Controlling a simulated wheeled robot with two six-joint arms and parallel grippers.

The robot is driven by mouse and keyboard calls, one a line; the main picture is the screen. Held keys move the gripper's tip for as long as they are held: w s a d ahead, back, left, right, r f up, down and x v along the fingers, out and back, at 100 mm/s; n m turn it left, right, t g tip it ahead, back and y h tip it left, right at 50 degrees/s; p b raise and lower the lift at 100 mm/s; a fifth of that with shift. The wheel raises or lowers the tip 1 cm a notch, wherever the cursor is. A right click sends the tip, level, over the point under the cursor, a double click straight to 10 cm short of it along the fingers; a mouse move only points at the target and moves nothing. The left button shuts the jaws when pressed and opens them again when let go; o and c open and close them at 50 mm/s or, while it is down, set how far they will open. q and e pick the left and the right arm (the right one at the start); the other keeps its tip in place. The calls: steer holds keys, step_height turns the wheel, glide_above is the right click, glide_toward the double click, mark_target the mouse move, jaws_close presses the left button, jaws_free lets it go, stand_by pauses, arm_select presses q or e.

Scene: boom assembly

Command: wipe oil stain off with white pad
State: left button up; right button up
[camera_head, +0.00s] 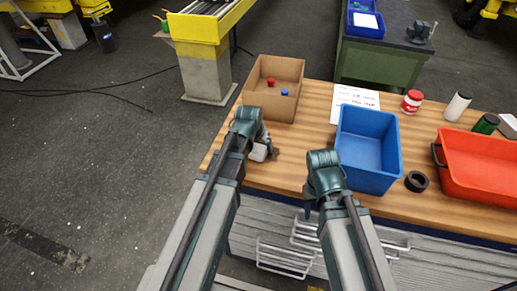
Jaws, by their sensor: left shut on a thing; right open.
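My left gripper (264,148) is low over the left part of the wooden workbench, in front of the cardboard box. It is shut on the white pad (258,153), which shows partly beside the dark fingers. Whether the pad touches the bench top is hard to tell. My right gripper (309,205) is near the bench's front edge, left of the blue bin; it is open and nothing shows in it. I cannot make out the oil stain; the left arm and gripper cover part of the bench there.
The cardboard box (249,90) holds a red and a blue item. A paper sheet (345,98), a blue bin (393,178), a black ring (417,181), a red crate (448,177) and several bottles stand on the workbench (314,127). Bare wood lies between box and blue bin.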

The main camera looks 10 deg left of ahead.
arm_select(q)
steer(key=shift+w, duration=0.15)
steer(key=shift+w, duration=1.95)
steer(key=shift+d, duration=0.15)
steer(key=shift+s+d+f, duration=0.1)
steer(key=shift+s+d, duration=0.1)
steer(key=shift+d, duration=0.6)
steer(key=shift+s+d, duration=0.15)
steer(key=shift+d, duration=0.6)
steer(key=shift+s+d+f, duration=0.1)
steer(key=shift+s, duration=1.05)
steer(key=shift+s+d, duration=0.1)
steer(key=shift+s, duration=0.6)
